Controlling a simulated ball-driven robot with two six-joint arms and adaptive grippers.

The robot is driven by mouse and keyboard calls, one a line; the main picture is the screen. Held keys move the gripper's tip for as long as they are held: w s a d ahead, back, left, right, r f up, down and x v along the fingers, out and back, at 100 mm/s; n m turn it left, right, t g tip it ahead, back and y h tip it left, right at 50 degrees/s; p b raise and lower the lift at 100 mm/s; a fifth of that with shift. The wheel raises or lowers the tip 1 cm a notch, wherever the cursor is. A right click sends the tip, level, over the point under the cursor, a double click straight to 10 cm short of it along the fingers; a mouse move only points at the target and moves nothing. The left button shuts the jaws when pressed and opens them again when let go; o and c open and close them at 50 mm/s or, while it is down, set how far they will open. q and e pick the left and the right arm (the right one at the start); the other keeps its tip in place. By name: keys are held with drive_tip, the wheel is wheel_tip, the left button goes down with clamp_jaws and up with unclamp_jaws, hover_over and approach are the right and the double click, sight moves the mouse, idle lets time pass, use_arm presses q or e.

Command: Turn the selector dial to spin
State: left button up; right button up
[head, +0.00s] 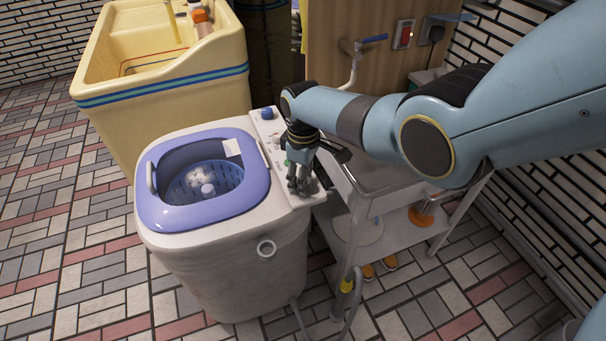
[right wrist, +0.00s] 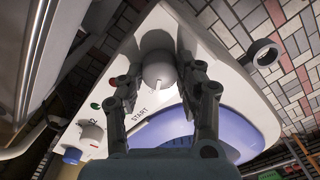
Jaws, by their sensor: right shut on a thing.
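The washing machine (head: 185,250) has a white control panel (head: 310,199) along its right side. My right gripper (head: 298,186) reaches down onto the near end of this panel. In the right wrist view, its two fingers (right wrist: 165,90) are shut on a round grey dial (right wrist: 158,73), one on either side. The dial has a white pointer line that points toward the printed word START. Other markings around this dial are hidden or too small to read. My left gripper is not in view.
The panel also has a white timer dial (right wrist: 91,133), a blue knob (head: 266,113), and small red (right wrist: 112,82) and green (right wrist: 110,105) buttons. A metal cart (head: 385,215) stands close on the right. A yellow sink (head: 170,100) stands behind the washer. The floor at left is clear.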

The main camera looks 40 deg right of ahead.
drive_tip(key=m+p, duration=0.1)
drive_tip(key=m, duration=1.1)
drive_tip(key=shift+d+p, duration=0.1)
drive_tip(key=shift+p, duration=0.25)
drive_tip(key=shift+m, duration=0.3)
drive_tip(key=o, duration=1.1)
drive_tip(key=shift+o, duration=0.2)
drive_tip(key=shift+r, duration=0.1)
wheel_tip(320, 180, up, 12)
